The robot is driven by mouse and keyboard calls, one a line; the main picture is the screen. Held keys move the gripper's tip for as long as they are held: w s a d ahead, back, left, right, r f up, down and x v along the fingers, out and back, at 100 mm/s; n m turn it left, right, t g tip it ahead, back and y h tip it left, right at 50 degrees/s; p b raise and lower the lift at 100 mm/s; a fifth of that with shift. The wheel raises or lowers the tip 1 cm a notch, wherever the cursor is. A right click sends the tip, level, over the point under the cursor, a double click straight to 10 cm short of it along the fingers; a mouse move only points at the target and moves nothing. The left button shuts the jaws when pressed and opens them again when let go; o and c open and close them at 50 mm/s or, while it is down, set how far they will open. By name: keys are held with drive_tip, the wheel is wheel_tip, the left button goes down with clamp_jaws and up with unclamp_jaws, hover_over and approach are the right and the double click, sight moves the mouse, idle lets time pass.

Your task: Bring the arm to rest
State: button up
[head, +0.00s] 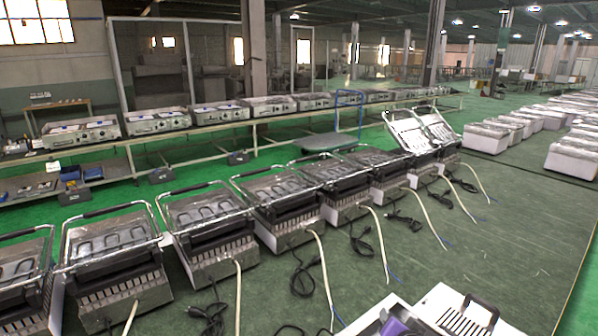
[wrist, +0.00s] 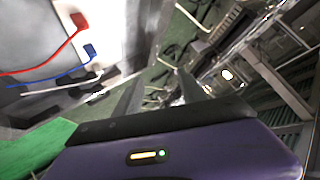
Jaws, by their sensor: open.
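My gripper (wrist: 162,88) shows in the wrist view, with its purple housing and black front edge along the bottom. Its jaws are open, and I see nothing held between them. Beyond it, at the upper left, is a pale metal appliance panel with a red connector (wrist: 79,20) and a blue connector (wrist: 89,50) on wires. In the head view, a purple part of my arm (head: 396,328) shows at the bottom edge, low and right of centre; the rest of the arm is out of view.
A row of contact grills (head: 205,222) with raised handles and trailing cords stands on a green surface. A white-sided appliance (head: 462,312) is close at the bottom right. A long bench (head: 215,130) with more appliances runs behind. The green surface at right is mostly clear.

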drive_tip(key=s+a+r+n+t, duration=0.1)
drive_tip(key=s+r+n, duration=0.1)
drive_tip(key=s, duration=1.4)
drive_tip(key=s+a+r+n+t+y+b, duration=0.1)
drive_tip(key=s+r+n, duration=0.2)
drive_tip(key=s, duration=1.4)
drive_tip(key=s+a+r+n+t, duration=0.1)
drive_tip(key=s+r+n, duration=0.2)
drive_tip(key=s, duration=1.4)
drive_tip(key=shift+s+a+r+b, duration=0.2)
drive_tip(key=shift+a+b, duration=0.1)
drive_tip(key=shift+a, duration=0.1)
